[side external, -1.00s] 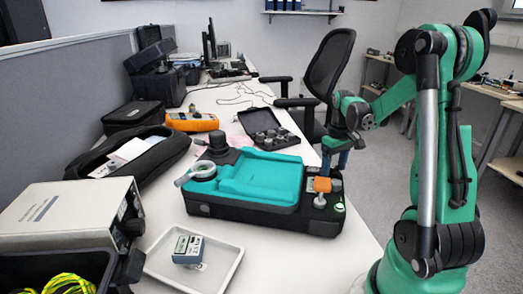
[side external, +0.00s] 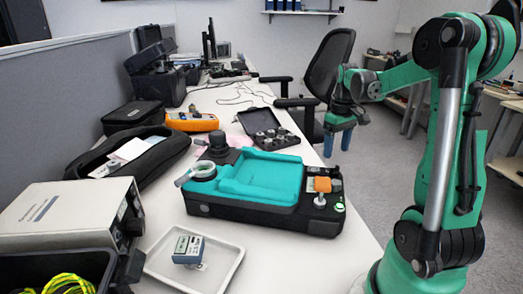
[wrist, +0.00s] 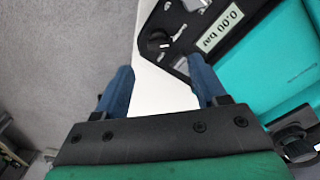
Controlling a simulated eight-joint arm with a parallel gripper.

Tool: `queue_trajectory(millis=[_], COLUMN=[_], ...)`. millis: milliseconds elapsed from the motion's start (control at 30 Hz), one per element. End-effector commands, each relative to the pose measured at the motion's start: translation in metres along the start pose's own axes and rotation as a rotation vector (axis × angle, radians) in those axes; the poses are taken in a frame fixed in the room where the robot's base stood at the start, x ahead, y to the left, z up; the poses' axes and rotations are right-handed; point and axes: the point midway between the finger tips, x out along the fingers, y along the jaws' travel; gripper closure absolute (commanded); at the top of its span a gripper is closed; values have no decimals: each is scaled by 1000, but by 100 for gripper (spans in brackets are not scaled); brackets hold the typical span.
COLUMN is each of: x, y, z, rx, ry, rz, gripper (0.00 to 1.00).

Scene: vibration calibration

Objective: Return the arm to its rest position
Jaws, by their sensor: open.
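My gripper (side external: 338,143) hangs in the air past the right edge of the table, above the floor side and clear of the calibration unit. Its two blue fingers are apart with nothing between them. In the wrist view my gripper (wrist: 160,85) also shows open, with the white table edge and grey floor below. The black and teal calibration unit (side external: 245,180) stands on the table to the left of my gripper. In the wrist view, the unit's display (wrist: 222,30) reads about 0.00 bar.
A white tray (side external: 160,268) with a small blue-grey device (side external: 188,248) lies at the front. An open black case (side external: 262,118) lies behind the unit. An office chair (side external: 328,65) stands behind my gripper.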

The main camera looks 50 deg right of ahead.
Motion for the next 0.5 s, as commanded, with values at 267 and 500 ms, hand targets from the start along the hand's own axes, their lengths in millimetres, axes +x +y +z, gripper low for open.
queue_trajectory(millis=[267, 500], x=[-19, -26], y=[-87, -197], z=[-8, 19], rx=[-119, -267], ry=[164, 438], rz=[52, 5], gripper=[35, 35])
